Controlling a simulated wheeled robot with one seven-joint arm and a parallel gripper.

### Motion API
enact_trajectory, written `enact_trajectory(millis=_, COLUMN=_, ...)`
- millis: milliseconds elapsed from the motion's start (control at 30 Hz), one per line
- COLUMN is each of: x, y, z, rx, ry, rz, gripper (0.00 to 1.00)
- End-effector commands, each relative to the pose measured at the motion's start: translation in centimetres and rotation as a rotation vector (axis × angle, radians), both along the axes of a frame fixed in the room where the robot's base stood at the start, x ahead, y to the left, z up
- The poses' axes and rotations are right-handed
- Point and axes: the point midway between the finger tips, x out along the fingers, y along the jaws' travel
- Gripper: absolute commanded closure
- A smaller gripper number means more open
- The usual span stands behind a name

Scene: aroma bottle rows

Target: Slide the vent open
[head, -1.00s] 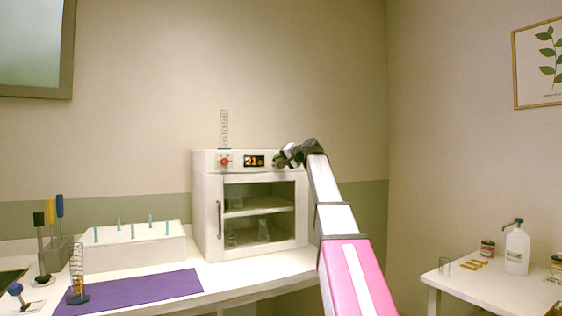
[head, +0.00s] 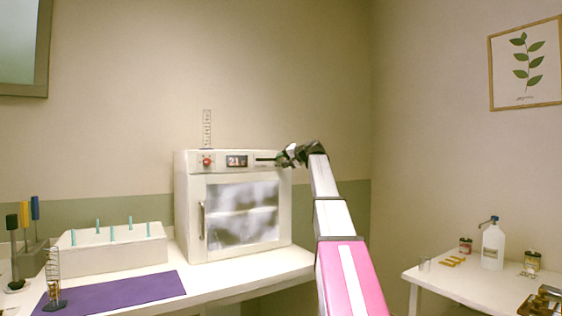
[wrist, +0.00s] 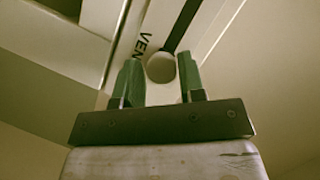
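The vent is a slot in the top front panel of the white cabinet (head: 184,210), right of its display. Its round pale knob (wrist: 160,68) shows in the wrist view beside dark letters reading "VEN". A dark stretch of the vent slot (wrist: 182,25) runs up and right from the knob there. The dark strip (head: 264,159) also shows in the head view, left of my gripper. My gripper (head: 284,157) is at the panel's right part.
A glass cylinder (head: 207,130) stands on top. A white peg rack (head: 112,250) and purple mat (head: 125,292) lie left. A side table (head: 430,275) holds bottles.

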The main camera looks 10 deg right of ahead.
Motion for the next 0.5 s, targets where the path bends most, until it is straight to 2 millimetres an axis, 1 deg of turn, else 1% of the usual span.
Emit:
enact_trajectory(millis=333, x=-0.1, y=-0.1, z=0.0, rx=0.001, ry=0.001, rz=0.001, gripper=0.46)
enact_trajectory(millis=433, x=-0.6, y=-0.4, z=0.1, rx=0.001, ry=0.001, rz=0.001, gripper=0.46)
enact_trajectory(millis=500, x=-1.3, y=-0.9, z=0.3, rx=0.0, ry=0.0, rz=0.0, gripper=0.46)
